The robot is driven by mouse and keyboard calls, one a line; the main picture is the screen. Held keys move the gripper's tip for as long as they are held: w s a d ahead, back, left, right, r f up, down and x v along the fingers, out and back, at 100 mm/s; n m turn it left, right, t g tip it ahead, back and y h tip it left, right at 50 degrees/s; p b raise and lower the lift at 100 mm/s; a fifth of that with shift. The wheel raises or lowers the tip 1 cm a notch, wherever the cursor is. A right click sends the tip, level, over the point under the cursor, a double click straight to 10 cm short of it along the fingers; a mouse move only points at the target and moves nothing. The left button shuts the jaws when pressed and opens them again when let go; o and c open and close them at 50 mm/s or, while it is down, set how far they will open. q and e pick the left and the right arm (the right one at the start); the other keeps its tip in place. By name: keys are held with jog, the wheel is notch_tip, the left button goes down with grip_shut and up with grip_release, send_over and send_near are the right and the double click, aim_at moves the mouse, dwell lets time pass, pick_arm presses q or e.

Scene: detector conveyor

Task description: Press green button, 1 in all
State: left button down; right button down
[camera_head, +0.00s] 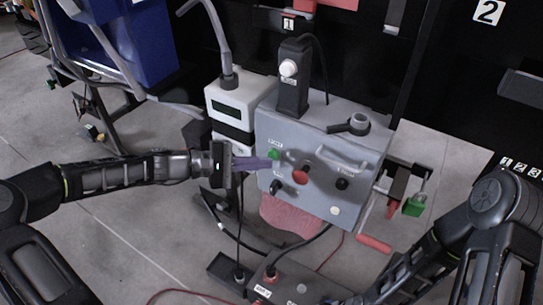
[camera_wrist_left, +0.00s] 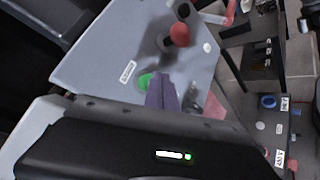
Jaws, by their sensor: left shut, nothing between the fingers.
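The green button (camera_head: 273,154) is on the upper left of the front of a grey control box (camera_head: 330,150). In the left wrist view the green button (camera_wrist_left: 145,81) shows just beside the fingertips. My left gripper (camera_head: 268,163) is shut and empty, its purple fingers pointing right at the box face, close below the green button. In the left wrist view the fingers (camera_wrist_left: 163,88) overlap the button's right edge; I cannot tell whether they touch it. My right arm is at the lower right, but its gripper is not clearly in view.
A red button (camera_head: 300,176) and black knobs (camera_head: 277,187) sit near the green one. A white meter (camera_head: 240,105) stands left of the box. A lower panel (camera_head: 290,284) with cables is below. A red-handled crank (camera_head: 374,243) juts out at the right.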

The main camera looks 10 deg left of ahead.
pick_arm(q)
jog(key=shift+w+d, duration=0.15)
jog(key=shift+w, duration=0.3)
dwell(0.7)
dwell(0.4)
jog(key=shift+s+a+p, duration=0.3)
jog(key=shift+s+p, duration=0.15)
jog(key=shift+s, duration=0.4)
jog(key=s+p, duration=0.1)
jog(key=s+a+p, duration=0.1)
jog(key=s, duration=0.1)
jog(key=s+p, duration=0.1)
jog(key=shift+s+a, duration=0.3)
jog(key=shift+a, duration=0.1)
